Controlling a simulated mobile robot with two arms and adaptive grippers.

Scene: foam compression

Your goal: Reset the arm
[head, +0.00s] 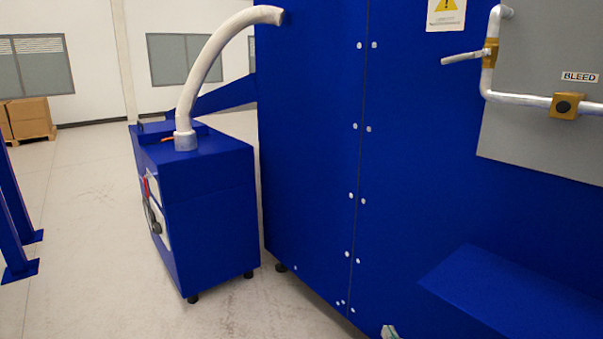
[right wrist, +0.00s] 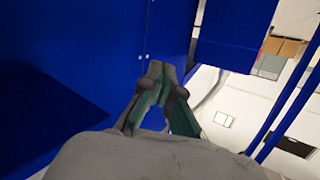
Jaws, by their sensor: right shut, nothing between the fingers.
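My right gripper (right wrist: 161,70) shows in the right wrist view, with its greenish fingers meeting at the tips. It is shut and holds nothing. In the head view only a small tip of it (head: 389,332) shows at the bottom edge, in front of the large blue machine (head: 310,150). The machine's blue panel also fills the left of the right wrist view (right wrist: 90,40). I cannot tell how far the fingertips are from the panel. My left gripper is in neither view.
A smaller blue unit (head: 210,215) with a pale curved hose (head: 192,85) stands left of the machine. A blue ledge (head: 510,290) juts out at lower right. A pipe with a "BLEED" label (head: 580,77) runs at upper right. Blue posts (head: 12,225) stand far left; floor between is clear.

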